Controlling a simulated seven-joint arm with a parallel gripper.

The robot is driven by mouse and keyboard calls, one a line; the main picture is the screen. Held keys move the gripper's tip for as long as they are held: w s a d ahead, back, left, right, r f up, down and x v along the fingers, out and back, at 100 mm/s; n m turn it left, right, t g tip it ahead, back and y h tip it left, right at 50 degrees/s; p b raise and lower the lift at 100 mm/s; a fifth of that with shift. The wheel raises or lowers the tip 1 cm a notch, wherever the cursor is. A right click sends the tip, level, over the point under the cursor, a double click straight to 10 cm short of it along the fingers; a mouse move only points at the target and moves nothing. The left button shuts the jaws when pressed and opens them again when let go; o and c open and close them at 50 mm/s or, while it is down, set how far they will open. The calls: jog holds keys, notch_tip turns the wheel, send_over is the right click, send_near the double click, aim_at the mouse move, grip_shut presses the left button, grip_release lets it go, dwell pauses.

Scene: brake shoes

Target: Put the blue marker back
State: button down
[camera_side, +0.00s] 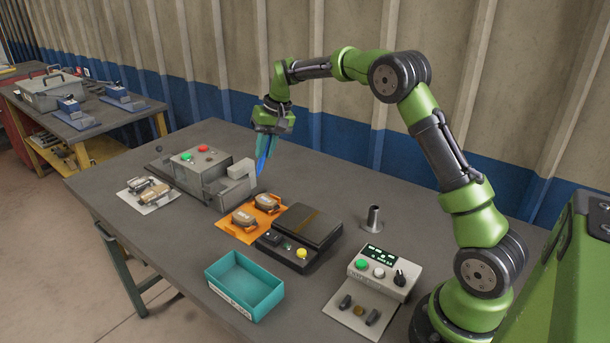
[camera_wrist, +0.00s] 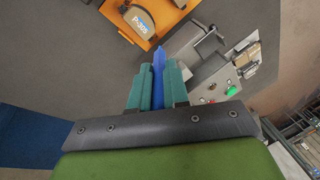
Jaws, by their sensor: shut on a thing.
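My gripper (camera_side: 265,150) has teal fingers and hangs over the back of the grey table, by the grey machine. It is shut on the blue marker (camera_side: 261,167), which points down, slightly tilted, clear of the orange plate. In the wrist view my gripper (camera_wrist: 158,88) shows with the blue marker (camera_wrist: 158,58) between its two fingers. An empty-looking grey metal cup (camera_side: 373,220) with a flared base stands on the table to the right of the marker, well apart from it.
The grey machine (camera_side: 205,172) with red and green buttons is close by my gripper. In front are an orange plate (camera_side: 236,229) with brake shoes, a black scale (camera_side: 310,225), a teal bin (camera_side: 245,286) and a control box (camera_side: 382,270). The back table area is clear.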

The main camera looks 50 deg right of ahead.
jog(key=shift+d+r, duration=0.2)
jog(key=shift+r, duration=0.1)
jog(key=s+d+r+m+g, duration=0.1)
jog(key=s+d+r, duration=0.25)
jog(key=s, duration=0.45)
jog(key=s+d+r, duration=0.2)
jog(key=s+r, duration=0.3)
jog(key=s, duration=0.3)
jog(key=s+a+f+g, duration=0.1)
jog(key=s+a+f, duration=0.15)
jog(key=s, duration=0.55)
jog(key=s+a+f+h, duration=0.1)
jog(key=s+f, duration=0.3)
jog(key=s, duration=0.4)
jog(key=s+a+f+g, duration=0.1)
jog(key=s+a+f, duration=0.15)
jog(key=s, duration=0.55)
jog(key=w+d+f, duration=0.2)
jog(key=w+d, duration=0.3)
jog(key=w, duration=0.1)
jog(key=w+d+f+n, duration=0.1)
jog(key=w+d+f, duration=0.2)
jog(key=w+d, duration=0.2)
jog(key=shift+w+d+f+h, duration=0.15)
jog(key=shift+w+f+h, duration=0.2)
jog(key=shift+w, duration=0.55)
jog(key=shift+f, duration=0.15)
